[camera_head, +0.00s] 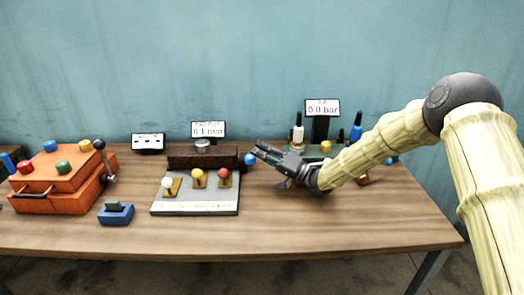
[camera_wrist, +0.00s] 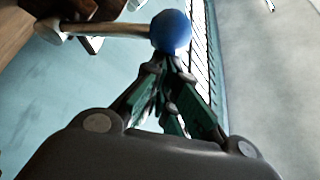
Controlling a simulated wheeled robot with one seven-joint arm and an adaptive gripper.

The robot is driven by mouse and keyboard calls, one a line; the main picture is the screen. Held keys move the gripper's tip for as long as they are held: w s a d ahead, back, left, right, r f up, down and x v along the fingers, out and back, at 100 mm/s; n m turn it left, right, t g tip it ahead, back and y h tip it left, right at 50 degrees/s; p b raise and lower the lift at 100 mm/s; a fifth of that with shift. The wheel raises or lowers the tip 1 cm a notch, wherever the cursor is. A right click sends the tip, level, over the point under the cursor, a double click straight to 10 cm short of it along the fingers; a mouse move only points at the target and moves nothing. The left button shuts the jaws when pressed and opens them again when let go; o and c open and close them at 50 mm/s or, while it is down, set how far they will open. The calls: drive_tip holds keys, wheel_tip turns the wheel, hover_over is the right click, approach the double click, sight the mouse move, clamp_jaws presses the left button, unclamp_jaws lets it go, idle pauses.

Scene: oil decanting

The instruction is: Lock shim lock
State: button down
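A blue ball knob (camera_head: 250,159) sits at the right end of a dark brown block (camera_head: 190,157) with a silver round cap (camera_head: 202,146). I take this ball to be the shim lock's handle, but no label confirms it. In the wrist view the blue ball (camera_wrist: 170,32) is on the end of a pale rod (camera_wrist: 110,29), just past my fingertips. My gripper (camera_head: 262,151) is right beside the ball. In the wrist view the fingertips of my gripper (camera_wrist: 168,68) come together with nothing seen between them. I cannot tell whether they touch the ball.
A grey panel (camera_head: 195,208) with white, yellow and red knobs lies in front of the block. An orange box (camera_head: 62,182) and a blue block (camera_head: 116,214) are at the left. Bottles (camera_head: 297,134) and a gauge sign (camera_head: 322,107) stand behind my arm. The front right tabletop is clear.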

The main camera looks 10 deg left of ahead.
drive_tip(key=r+v, duration=0.1)
drive_tip(key=v, duration=0.7)
drive_tip(key=d+r+v, duration=0.1)
drive_tip(key=r+v, duration=0.1)
drive_tip(key=v, duration=0.6)
drive_tip(key=shift+s+d+r, duration=0.15)
drive_tip(key=shift+d+r, duration=0.15)
